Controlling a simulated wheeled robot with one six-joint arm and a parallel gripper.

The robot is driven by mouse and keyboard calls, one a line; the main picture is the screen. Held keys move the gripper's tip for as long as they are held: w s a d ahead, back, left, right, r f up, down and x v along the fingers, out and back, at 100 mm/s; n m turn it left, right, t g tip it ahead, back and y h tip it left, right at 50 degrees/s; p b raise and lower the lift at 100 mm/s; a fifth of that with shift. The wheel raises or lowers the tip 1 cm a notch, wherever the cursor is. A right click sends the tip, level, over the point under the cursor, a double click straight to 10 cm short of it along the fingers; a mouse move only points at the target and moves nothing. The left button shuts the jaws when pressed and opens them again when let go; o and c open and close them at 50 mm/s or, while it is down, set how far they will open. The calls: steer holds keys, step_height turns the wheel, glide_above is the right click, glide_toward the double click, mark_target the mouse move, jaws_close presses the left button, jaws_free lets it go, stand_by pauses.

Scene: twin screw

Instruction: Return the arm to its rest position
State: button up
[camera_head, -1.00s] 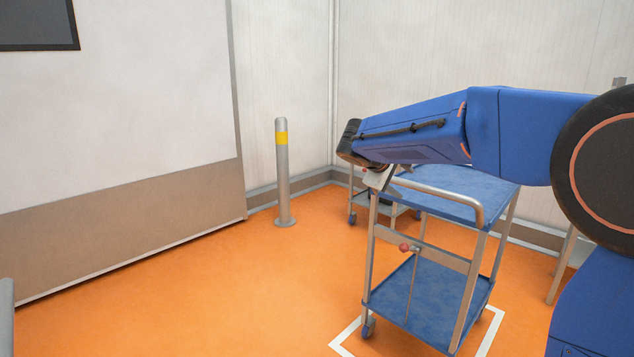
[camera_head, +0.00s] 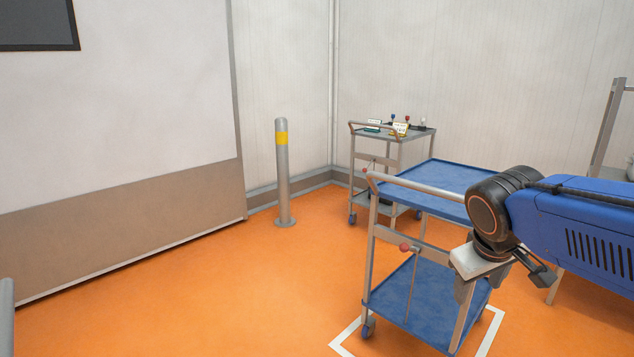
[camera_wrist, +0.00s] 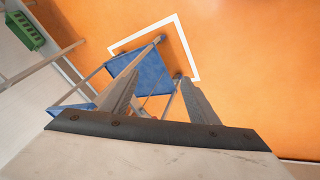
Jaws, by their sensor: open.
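My arm comes in from the right edge of the head view, its blue link and black wrist joint in front of the blue cart's right side. My gripper (camera_head: 468,290) hangs below the wrist, pointing down, in front of the cart's lower part. In the wrist view my gripper (camera_wrist: 165,95) shows two grey fingers spread apart with nothing between them. The blue cart (camera_head: 425,178) stands behind it, and its lower shelf (camera_wrist: 155,72) shows beyond the fingers. I cannot tell whether the gripper touches the cart.
A grey cart (camera_head: 420,133) with several small items stands at the back. A post with a yellow band (camera_head: 283,175) stands left of it. A white line (camera_head: 345,335) marks the floor around the blue cart. Orange floor (camera_head: 200,290) is free to the left.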

steer(key=s+a+f+m+y, duration=0.2)
steer(key=s+f, duration=0.5)
steer(key=s, duration=0.5)
steer(key=shift+s+a+f+m+y, duration=0.3)
steer(key=shift+a+y, duration=0.1)
steer(key=shift+a, duration=0.1)
